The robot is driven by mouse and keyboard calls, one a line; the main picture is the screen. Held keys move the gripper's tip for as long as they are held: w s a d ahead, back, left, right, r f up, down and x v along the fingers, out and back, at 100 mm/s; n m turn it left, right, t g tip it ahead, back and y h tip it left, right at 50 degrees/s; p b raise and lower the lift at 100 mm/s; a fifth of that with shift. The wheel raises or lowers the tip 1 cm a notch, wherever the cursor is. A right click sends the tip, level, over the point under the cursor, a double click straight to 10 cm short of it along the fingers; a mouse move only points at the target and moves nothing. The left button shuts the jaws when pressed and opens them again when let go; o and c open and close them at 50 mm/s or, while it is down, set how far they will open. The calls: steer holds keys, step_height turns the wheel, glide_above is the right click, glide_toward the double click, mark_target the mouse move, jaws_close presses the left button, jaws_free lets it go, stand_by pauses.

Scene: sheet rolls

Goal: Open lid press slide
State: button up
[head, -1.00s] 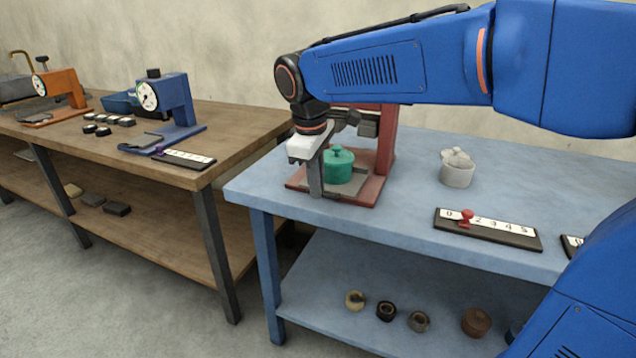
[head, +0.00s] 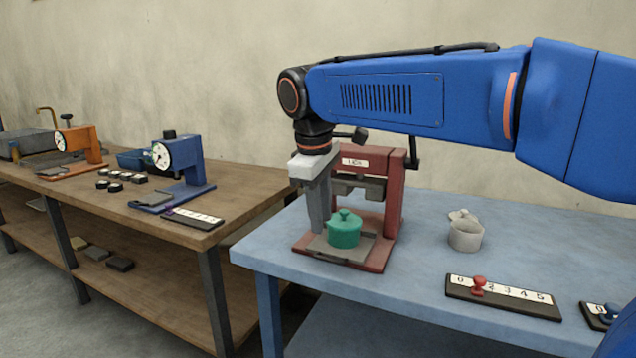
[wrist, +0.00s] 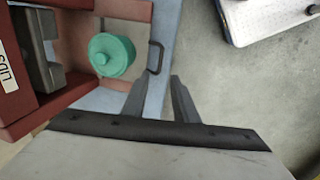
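The red lid press (head: 395,190) with a "LIDS" label stands on the blue table. A teal lidded pot (head: 344,230) sits on the grey slide plate (head: 325,246) at its base. The pot also shows in the wrist view (wrist: 110,55). A dark slide handle (wrist: 155,57) sticks out from the press base in the wrist view. My gripper (head: 318,215) is at the press's left side, beside the pot. In the wrist view its two fingers (wrist: 158,92) are apart and nothing shows between them; the handle lies just beyond their tips.
A numbered strip with a red peg (head: 478,286) lies near the front edge; another with a blue peg (head: 608,313) lies further right. A wooden table (head: 250,190) with other presses stands left.

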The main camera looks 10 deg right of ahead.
step_height(320, 180, up, 8)
steer(key=s, duration=0.1)
steer(key=shift+a+f, duration=0.15)
steer(key=shift+a, duration=0.3)
steer(key=shift+s, duration=0.15)
steer(key=s+d+f+m+t, duration=0.1)
steer(key=s+d+f+m, duration=0.2)
steer(key=f, duration=0.6)
steer(key=s+d+f+m+t, duration=0.1)
steer(key=s+d+f+m, duration=0.3)
steer(key=s+d+f, duration=0.4)
steer(key=s+d+f+m+t+y, duration=0.1)
steer(key=s+d+f+m, duration=0.2)
steer(key=s+f, duration=0.6)
steer(key=d+f, duration=0.2)
steer(key=shift+s+d+m, duration=0.25)
steer(key=shift+d+m, duration=0.1)
steer(key=shift+m, duration=0.05)
steer(key=shift+r, duration=0.1)
